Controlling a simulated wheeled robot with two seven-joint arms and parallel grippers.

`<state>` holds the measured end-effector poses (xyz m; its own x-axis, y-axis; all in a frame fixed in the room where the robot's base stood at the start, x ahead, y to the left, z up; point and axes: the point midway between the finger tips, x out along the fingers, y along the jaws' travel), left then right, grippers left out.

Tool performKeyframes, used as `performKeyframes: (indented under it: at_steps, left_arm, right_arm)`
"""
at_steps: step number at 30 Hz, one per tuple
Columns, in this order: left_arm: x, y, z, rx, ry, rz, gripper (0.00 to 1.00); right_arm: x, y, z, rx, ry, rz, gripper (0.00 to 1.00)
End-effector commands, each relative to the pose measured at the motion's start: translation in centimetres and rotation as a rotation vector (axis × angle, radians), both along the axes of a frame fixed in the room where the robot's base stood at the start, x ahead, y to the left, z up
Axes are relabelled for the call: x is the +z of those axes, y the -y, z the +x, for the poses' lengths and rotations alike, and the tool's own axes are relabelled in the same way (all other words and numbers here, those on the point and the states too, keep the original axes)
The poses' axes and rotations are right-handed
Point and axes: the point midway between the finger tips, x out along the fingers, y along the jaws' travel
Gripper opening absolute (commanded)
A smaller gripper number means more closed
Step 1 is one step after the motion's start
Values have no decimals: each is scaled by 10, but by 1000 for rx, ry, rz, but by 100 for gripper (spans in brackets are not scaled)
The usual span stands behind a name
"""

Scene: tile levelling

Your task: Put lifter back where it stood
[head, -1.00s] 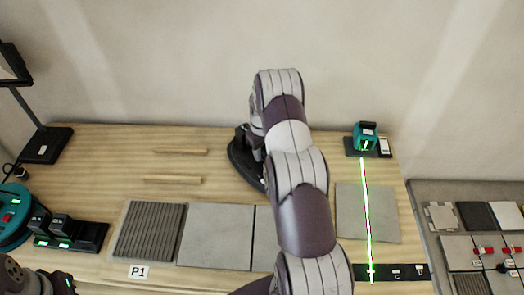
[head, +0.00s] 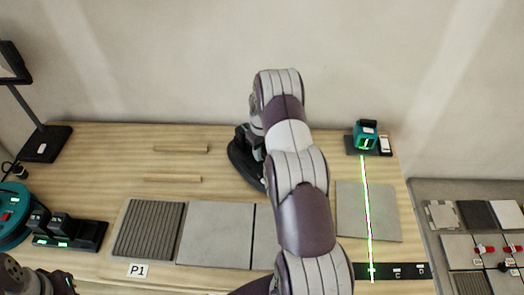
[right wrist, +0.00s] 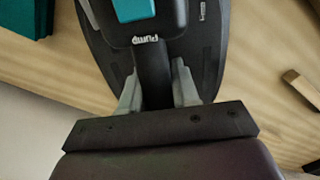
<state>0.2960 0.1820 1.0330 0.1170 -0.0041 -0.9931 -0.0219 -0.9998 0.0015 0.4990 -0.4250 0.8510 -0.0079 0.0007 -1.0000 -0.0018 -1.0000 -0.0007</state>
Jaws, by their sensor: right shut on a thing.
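The lifter (right wrist: 153,55) shows in the right wrist view as a dark body with a teal block and a "Pump" label. Below the label a dark handle runs between the fingers of my right gripper (right wrist: 157,92), which is shut on it. The lifter is over a dark rounded base (right wrist: 208,45). I cannot tell whether it touches the base. In the head view this base (head: 240,166) shows left of my right arm, at the back middle of the table. My right arm hides the gripper and most of the lifter there. Only part of my left arm shows at the lower left.
A ribbed tile (head: 148,230) and plain grey tiles (head: 215,235) lie at the front. A teal laser level (head: 366,136) throws a green line across a tile at right. Two wooden strips (head: 172,180) lie left of the base. A lamp (head: 42,145) stands far left.

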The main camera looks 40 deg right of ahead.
Motion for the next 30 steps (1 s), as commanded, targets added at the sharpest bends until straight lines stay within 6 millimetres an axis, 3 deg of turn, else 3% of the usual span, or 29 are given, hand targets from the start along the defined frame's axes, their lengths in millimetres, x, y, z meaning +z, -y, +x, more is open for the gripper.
performKeyframes:
  at_steps: [1,3,11,14,24,30]
  left_arm:
    - [0,0,0,0,0,0,0]
    - [0,0,0,0,0,0,0]
    - [0,0,0,0,0,0,0]
    - [-3,0,0,0,0,0,0]
    - [-17,0,0,0,0,0,0]
    - [-12,0,0,0,0,0,0]
  right_arm:
    - [2,1,1,0,3,-2,40]
    - [1,1,1,0,3,-1,60]
    - [-1,0,-1,0,-2,1,60]
    - [7,0,0,0,0,0,60]
    - [93,0,2,0,5,-3,60]
    - [125,0,1,0,2,-1,60]
